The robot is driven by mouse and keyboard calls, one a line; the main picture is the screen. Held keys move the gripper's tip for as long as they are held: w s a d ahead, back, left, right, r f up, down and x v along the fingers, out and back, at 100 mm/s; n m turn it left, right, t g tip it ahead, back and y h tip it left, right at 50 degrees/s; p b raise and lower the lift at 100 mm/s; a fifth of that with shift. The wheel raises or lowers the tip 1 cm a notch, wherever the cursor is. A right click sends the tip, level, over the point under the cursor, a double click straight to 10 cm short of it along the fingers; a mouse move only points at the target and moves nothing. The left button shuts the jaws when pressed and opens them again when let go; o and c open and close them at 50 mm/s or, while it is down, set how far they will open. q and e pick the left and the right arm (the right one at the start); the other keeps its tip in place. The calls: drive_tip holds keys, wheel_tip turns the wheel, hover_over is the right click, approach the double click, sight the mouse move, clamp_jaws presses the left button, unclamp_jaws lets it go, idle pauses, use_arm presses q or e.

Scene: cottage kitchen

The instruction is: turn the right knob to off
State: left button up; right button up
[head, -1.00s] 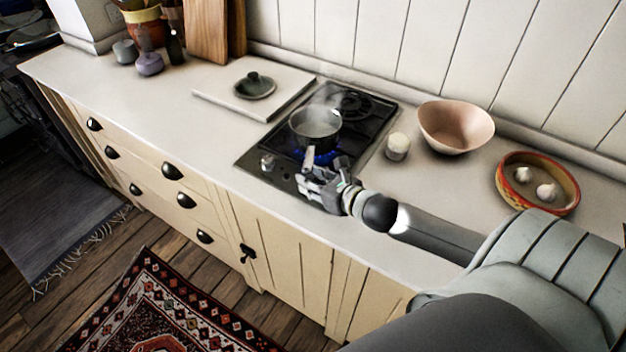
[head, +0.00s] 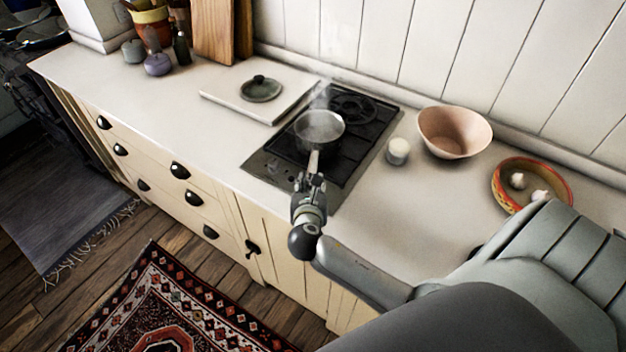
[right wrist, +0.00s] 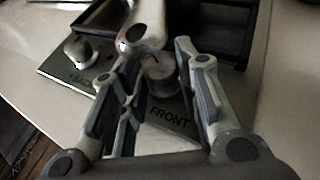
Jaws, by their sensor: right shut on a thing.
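The right knob (right wrist: 160,80) sits on the stove's front panel beside the word FRONT, with my right gripper's fingers on either side of it. My right gripper (head: 311,180) is shut on it in the head view, where the gripper hides the knob. The left knob (right wrist: 78,50) stands apart on the same panel, and it also shows in the head view (head: 272,166). The knob's pointer direction is hard to make out. The steaming pot (head: 320,130) stands on the front burner, its handle (right wrist: 143,25) just above the knob. No flame shows under it. My left gripper is not in view.
A white board (head: 225,100) with a dark lid (head: 261,88) lies left of the stove. A small white jar (head: 398,151), a pink bowl (head: 455,132) and an orange dish (head: 505,195) stand to the right. The front counter strip is mostly clear.

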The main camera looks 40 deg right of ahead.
drive_tip(key=m+h, duration=0.1)
drive_tip(key=m+g+h, duration=0.1)
drive_tip(key=m+g+p, duration=0.1)
drive_tip(key=shift+w+a+r+h, duration=0.15)
drive_tip(key=shift+w+a+h, duration=0.1)
drive_tip(key=shift+h, duration=0.15)
drive_tip(key=shift+w+a+m+g+h, duration=0.15)
drive_tip(key=shift+m+g+h, duration=0.35)
drive_tip(key=shift+m+g, duration=0.4)
drive_tip(key=shift+c, duration=0.3)
drive_tip(key=m+g+h, duration=0.1)
drive_tip(key=m+g, duration=0.1)
drive_tip(key=shift+w+g, duration=0.2)
drive_tip(key=shift+g, duration=0.2)
drive_tip(key=shift+w+m+g+h+b, duration=0.15)
drive_tip(key=shift+m+g+h+b, duration=0.35)
drive_tip(key=shift+m+g, duration=1)
drive_tip(key=o, duration=1)
drive_tip(key=shift+d+f, duration=0.2)
